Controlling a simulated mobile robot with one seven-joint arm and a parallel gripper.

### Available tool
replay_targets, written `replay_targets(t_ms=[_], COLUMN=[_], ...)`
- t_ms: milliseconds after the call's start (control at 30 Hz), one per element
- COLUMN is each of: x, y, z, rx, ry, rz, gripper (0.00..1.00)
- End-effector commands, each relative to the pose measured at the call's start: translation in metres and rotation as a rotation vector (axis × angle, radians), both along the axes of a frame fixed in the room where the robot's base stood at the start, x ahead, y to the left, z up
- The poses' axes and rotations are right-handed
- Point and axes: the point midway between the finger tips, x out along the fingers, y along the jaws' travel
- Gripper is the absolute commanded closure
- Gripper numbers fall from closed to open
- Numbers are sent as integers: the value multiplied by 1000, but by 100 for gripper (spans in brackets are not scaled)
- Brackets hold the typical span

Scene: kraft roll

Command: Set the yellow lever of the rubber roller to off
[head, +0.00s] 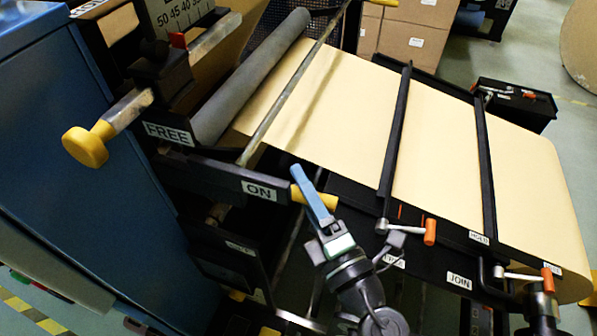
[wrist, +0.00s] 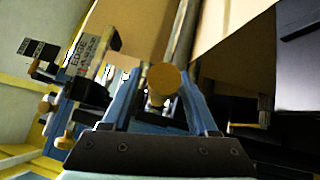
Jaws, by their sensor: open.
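The grey rubber roller (head: 250,78) lies across the left end of the kraft paper. A yellow lever handle (head: 328,201) sticks out at the end of the black bar with the ON label (head: 259,190). My gripper (head: 304,180) has blue fingers and is at this handle, partly covering it in the head view. In the wrist view a round yellow handle end (wrist: 165,79) shows between the two spread fingers of my gripper (wrist: 158,82). I cannot tell whether the fingers touch it. No OFF label is readable.
A yellow knob (head: 85,147) on a metal rod sticks out near the FREE label (head: 168,133). Orange-handled levers (head: 430,232) sit along the paper's front edge. A blue cabinet (head: 70,120) stands at the left. Cartons (head: 408,35) stand behind.

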Motion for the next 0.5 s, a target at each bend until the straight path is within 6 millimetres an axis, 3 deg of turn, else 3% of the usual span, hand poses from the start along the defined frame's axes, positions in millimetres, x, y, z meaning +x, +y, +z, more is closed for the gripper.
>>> replay_targets(t_ms=[200,500], x=[15,17], y=[8,9], z=[3,2], rx=[0,0], ry=[-1,0], rz=[0,0], gripper=[41,42])
